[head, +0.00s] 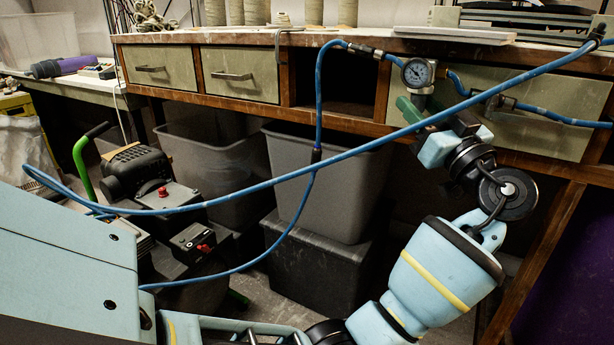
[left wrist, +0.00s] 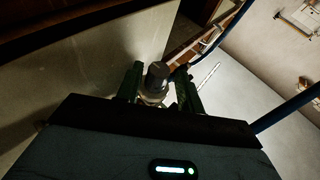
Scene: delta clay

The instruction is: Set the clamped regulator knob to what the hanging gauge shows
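My left gripper (head: 436,108) is just below the gauge, green fingers spread. In the left wrist view, a dark-topped knob (left wrist: 158,72) on a paler metal body stands between the fingers (left wrist: 160,90). A narrow gap shows on the knob's left; contact on its right is unclear. My right gripper is not in view.
Blue hoses (head: 330,150) cross in front of the bench (head: 345,122) and loop down to the left. Grey bins (head: 325,190) stand beneath it. A compressor-like machine (head: 140,175) with a green handle stands at left.

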